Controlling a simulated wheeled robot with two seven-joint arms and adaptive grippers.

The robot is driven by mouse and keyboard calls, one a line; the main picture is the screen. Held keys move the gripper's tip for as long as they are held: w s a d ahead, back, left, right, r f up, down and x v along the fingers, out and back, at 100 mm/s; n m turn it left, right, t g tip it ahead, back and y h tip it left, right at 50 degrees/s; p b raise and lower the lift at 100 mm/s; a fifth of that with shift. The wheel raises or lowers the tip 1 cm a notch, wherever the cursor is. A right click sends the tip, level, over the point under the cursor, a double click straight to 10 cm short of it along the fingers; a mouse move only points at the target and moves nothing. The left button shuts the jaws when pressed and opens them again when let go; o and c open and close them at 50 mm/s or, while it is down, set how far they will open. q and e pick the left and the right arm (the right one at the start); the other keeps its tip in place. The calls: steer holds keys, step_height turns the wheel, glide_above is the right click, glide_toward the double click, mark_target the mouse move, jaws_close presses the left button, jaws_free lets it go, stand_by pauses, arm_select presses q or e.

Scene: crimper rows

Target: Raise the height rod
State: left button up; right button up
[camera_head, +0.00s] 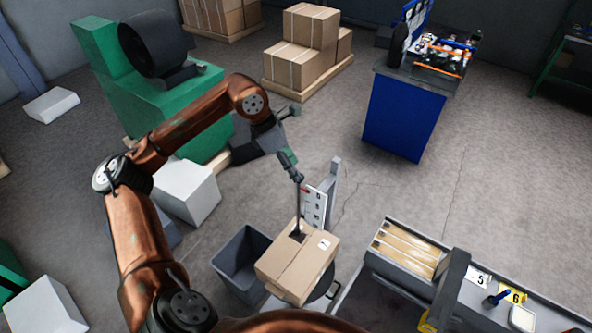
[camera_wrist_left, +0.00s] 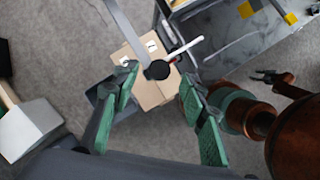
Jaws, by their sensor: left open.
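The height rod (camera_head: 298,208) is a thin dark upright rod with a dark foot on the cardboard box (camera_head: 292,274). A pale scale board (camera_head: 315,207) with numbers and a red mark stands beside it, against a grey post (camera_head: 333,183). My left gripper (camera_head: 288,160) has green fingers and is near the rod's top. In the left wrist view the open fingers (camera_wrist_left: 158,86) lie either side of a round black knob (camera_wrist_left: 157,70), with no visible contact. A small dark claw (camera_wrist_left: 267,77) at the right of that view looks like my right gripper; its opening is unclear.
A grey bin (camera_head: 238,262) stands left of the box. A grey bench (camera_head: 375,264) with wooden strips and numbered cards lies to the right. A green machine (camera_head: 180,112), a blue cabinet (camera_head: 403,118) and stacked cartons (camera_head: 300,60) stand behind.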

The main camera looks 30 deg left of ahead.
arm_select(q)
steer(key=v, duration=0.9)
steer(key=shift+r, duration=0.2)
